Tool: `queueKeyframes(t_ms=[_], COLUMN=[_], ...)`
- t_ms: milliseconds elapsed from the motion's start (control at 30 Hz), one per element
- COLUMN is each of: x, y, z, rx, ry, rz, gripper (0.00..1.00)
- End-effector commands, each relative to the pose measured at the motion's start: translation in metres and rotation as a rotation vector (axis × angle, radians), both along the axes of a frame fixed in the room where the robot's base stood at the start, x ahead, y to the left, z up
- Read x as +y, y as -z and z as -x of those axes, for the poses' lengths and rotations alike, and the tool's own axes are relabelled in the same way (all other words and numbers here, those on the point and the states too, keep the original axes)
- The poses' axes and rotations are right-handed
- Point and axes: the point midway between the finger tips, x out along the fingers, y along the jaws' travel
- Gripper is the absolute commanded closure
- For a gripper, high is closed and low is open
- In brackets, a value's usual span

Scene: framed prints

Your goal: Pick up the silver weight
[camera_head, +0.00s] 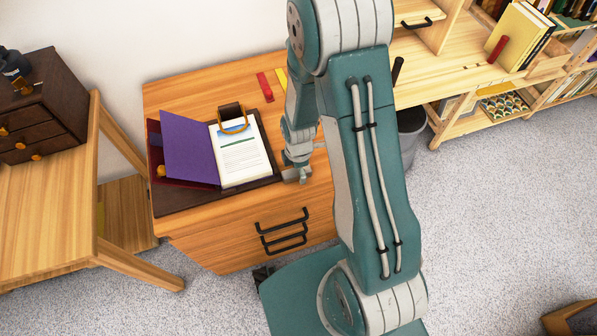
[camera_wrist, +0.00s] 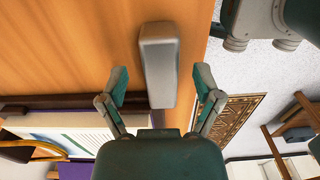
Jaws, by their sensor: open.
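The silver weight (camera_wrist: 159,62) is a grey rectangular block in the wrist view, lying on the orange wooden desk top (camera_wrist: 70,45). My gripper (camera_wrist: 160,80) is open, with one teal finger on each side of the weight. There are gaps between the fingers and the block, and nothing is held. The near end of the weight extends toward my palm. In the head view my gripper (camera_head: 297,174) is low over the desk's front right part, beside a clipboard. I cannot make out the weight clearly there; my arm covers much of that area.
A clipboard with paper (camera_head: 243,158) and a purple folder (camera_head: 190,150) lie on a dark mat left of my gripper. Red (camera_head: 265,87) and yellow (camera_head: 281,80) strips lie farther back. A dark bin (camera_head: 411,130) stands right of the desk. Drawer handles (camera_head: 282,220) face the front.

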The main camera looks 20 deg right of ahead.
Motion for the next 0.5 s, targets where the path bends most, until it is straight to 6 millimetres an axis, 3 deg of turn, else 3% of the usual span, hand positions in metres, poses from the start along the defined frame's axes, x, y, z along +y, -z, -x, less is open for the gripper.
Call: queueKeyframes(t_ms=[133,367,500], x=[0.0010,-0.0001,-0.0009], y=[0.0113,0.0120,0.0118], z=[0.0005,0.0003,0.0003], rx=[0.000,-0.001,-0.001], ry=[-0.001,-0.001,0.000], rz=[0.001,0.000,-0.001], gripper=[0.17,0.17,0.80])
